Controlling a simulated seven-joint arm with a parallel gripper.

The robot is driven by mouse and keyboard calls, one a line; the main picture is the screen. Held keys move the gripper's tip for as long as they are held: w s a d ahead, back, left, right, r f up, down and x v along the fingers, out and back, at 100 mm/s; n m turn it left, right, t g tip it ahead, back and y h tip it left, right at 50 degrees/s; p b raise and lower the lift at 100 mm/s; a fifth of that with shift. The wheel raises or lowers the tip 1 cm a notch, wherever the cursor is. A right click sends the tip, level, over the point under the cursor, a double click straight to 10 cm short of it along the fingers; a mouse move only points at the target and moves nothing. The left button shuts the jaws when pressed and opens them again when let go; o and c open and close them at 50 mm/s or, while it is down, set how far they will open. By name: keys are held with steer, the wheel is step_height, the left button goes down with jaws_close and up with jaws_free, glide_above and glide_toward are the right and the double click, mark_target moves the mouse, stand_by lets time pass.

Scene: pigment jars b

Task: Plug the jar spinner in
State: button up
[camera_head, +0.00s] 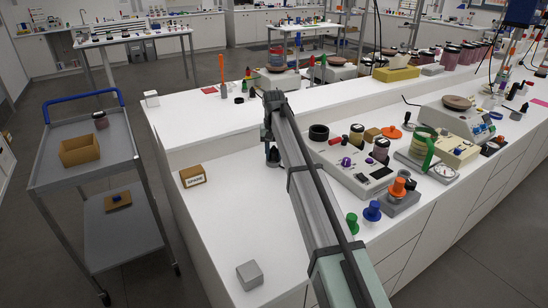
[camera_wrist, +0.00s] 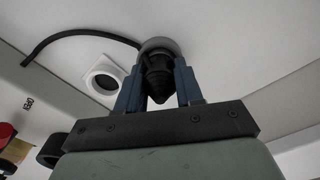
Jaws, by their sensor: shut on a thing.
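My gripper (camera_wrist: 160,88) has its blue fingers either side of a black, ribbed, tapered plug (camera_wrist: 157,80) with a grey rounded part behind it. A black cable (camera_wrist: 75,37) curves away to the left from near the plug. A white square socket plate (camera_wrist: 104,77) with a dark round opening is left of the plug, apart from it. In the head view my gripper (camera_head: 273,156) hangs over the white bench, and the arm largely hides what it holds. A white machine with a brown round top (camera_head: 457,103) stands at right; I cannot tell whether it is the jar spinner.
A white-and-purple device (camera_head: 350,165) with jars stands right of my arm. A small labelled brown box (camera_head: 193,176) and a grey cube (camera_head: 250,274) are on the bench. A black ring (camera_wrist: 53,150) shows at the wrist view's lower left. The bench's left front is mostly clear.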

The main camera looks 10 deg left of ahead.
mark_target(274, 148)
jaws_close()
steer(key=shift+r, duration=3.5)
steer(key=w+d+f, duration=0.1)
steer(key=w+d, duration=0.3)
steer(key=d, duration=0.3)
steer(key=shift+d+f, duration=0.2)
steer(key=shift+f, duration=0.05)
steer(key=shift+f, duration=0.25)
steer(key=shift+f, duration=2.3)
